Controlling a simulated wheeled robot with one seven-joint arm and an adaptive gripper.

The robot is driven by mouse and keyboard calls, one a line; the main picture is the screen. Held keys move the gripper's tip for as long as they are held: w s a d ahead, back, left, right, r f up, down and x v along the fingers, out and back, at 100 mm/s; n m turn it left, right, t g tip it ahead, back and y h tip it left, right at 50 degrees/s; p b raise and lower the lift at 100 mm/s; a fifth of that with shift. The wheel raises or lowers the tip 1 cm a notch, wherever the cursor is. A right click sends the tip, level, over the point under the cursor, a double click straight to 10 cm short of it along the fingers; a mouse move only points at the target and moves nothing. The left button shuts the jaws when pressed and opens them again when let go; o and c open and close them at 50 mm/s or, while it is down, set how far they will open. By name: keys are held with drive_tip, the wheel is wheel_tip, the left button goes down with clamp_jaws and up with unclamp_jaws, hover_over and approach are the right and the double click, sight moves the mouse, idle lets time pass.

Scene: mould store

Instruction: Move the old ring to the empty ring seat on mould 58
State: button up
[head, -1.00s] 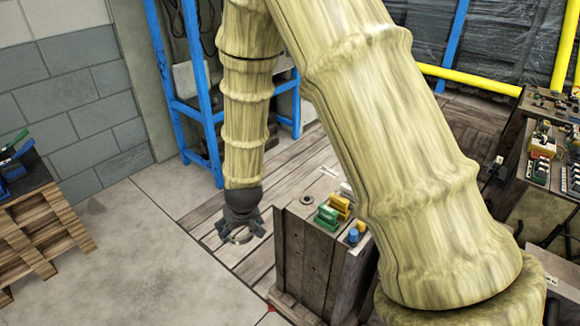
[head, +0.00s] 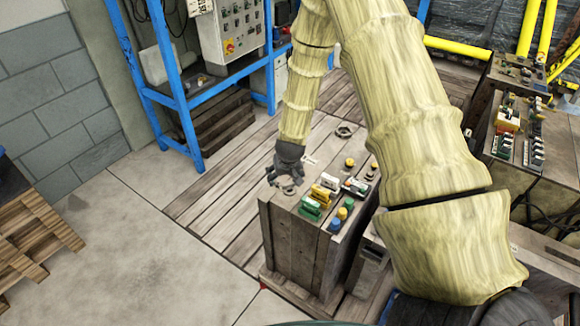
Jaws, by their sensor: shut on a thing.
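My gripper (head: 282,178) hangs at the near left corner of the top of a large wooden-looking block, which is probably the mould (head: 290,240). It is shut on a small ring (head: 289,188), of which only part shows below the fingers. The ring is over or at the corner of the block's top; I cannot tell whether it touches. Any seat under it is hidden by the gripper and ring. A dark ring-shaped part (head: 344,131) shows at the far corner of the top. No number is readable on the block.
Green (head: 312,205), yellow (head: 321,193) and blue (head: 335,225) fittings stand on the block's top, close right of my gripper. A blue frame (head: 190,130) with a control cabinet (head: 230,35) stands behind. Pallets (head: 35,225) lie at left. The floor between is clear.

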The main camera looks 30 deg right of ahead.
sight(290, 192)
drive_tip(key=shift+s+d+f, duration=0.15)
drive_tip(key=shift+s+d, duration=0.05)
drive_tip(key=shift+d, duration=0.8)
drive_tip(key=shift+f+b, duration=1.7)
drive_tip(key=shift+f, duration=0.7)
drive_tip(key=shift+f, duration=0.7)
idle(0.3)
drive_tip(key=o, duration=1.5)
drive_tip(key=shift+c, duration=0.2)
drive_tip(key=shift+s, duration=0.1)
